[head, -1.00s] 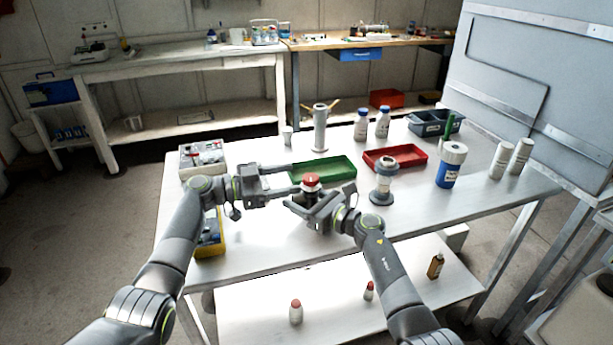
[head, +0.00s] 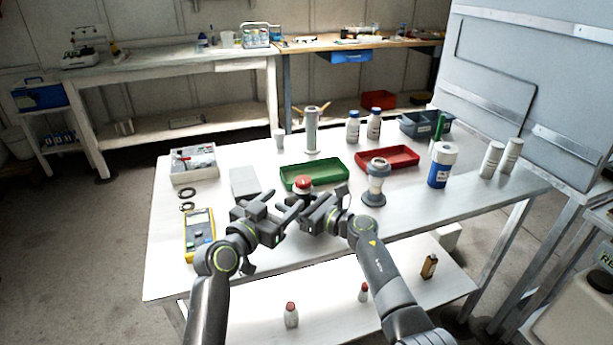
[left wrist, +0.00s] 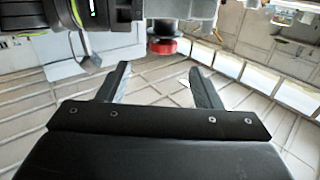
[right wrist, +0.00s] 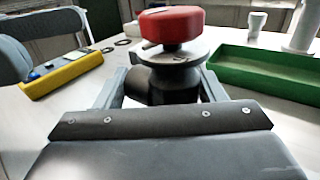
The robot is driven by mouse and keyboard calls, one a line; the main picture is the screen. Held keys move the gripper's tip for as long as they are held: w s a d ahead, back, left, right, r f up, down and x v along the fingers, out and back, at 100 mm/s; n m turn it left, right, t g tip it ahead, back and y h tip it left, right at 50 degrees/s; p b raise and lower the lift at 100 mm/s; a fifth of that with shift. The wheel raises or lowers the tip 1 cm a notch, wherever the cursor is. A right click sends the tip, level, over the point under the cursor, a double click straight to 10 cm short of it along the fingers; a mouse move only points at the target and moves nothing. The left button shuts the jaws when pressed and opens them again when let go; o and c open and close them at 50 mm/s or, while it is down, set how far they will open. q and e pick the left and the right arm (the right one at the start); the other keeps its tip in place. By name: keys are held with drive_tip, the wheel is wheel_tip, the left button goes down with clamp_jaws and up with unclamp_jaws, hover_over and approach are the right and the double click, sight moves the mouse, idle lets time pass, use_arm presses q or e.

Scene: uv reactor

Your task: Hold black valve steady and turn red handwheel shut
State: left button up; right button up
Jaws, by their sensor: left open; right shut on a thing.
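The red handwheel (right wrist: 172,23) sits on top of the black valve (right wrist: 172,82) in the right wrist view. The handwheel also shows in the head view (head: 303,183) and upside down in the left wrist view (left wrist: 164,47). My right gripper (head: 312,207) is shut on the black valve's body below the wheel, one finger on each side. My left gripper (head: 290,213) is open and empty, to the front left of the handwheel and apart from it. In the head view the grippers hide most of the valve body.
A green tray (head: 330,185) lies just behind the valve. A red tray (head: 410,163) and a flanged sight-glass piece (head: 374,198) stand to the right. A yellow multimeter (head: 187,240) lies at the left. The table's front edge is close to my arms.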

sight(306, 176)
use_arm(q)
drive_tip(key=shift+n+y, duration=0.3)
drive_tip(key=shift+n, duration=0.1)
drive_tip(key=x, duration=1.1)
drive_tip(key=shift+w+r, duration=0.3)
drive_tip(key=shift+c, duration=0.2)
drive_tip(key=c, duration=1)
